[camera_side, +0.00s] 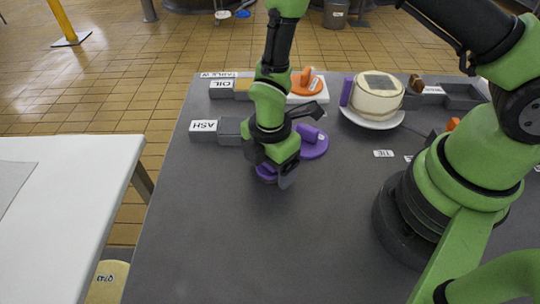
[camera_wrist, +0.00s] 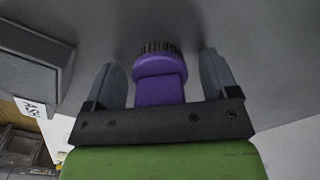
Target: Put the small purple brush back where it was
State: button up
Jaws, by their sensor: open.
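The small purple brush (camera_wrist: 160,88) shows in the wrist view with a round head and dark bristles at its far edge. It lies between the two grey fingers of my gripper (camera_wrist: 163,72), with visible gaps on both sides. In the side view my gripper (camera_side: 279,178) is low over the grey table, pointing down, and hides most of the small brush (camera_side: 264,171). My gripper is open and not closed on the brush. A larger purple round piece with a handle (camera_side: 315,144) lies just behind and right of my gripper.
A grey block labelled ASH (camera_side: 203,128) stands left of my gripper, and one labelled OIL (camera_side: 221,88) behind it. The table's front left is clear.

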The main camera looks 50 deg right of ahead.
notch_tip(320, 180, up, 12)
jog(key=shift+r, duration=0.1)
jog(key=shift+d+r, duration=0.1)
jog(key=shift+r, duration=0.15)
jog(key=s+d+r+m+t+y, duration=0.1)
jog(key=s+d+r+m+t, duration=0.1)
jog(key=r+m, duration=0.4)
jog(key=s+d+r+m+t, duration=0.1)
jog(key=s+d+r+m, duration=0.15)
jog(key=r+m, duration=0.35)
jog(key=s+d+r+m+t+y, duration=0.1)
jog(key=s+d+r+m+t, duration=0.2)
jog(key=s+r+m, duration=0.3)
jog(key=s+m+t, duration=0.1)
jog(key=s+m, duration=0.1)
jog(key=m, duration=0.2)
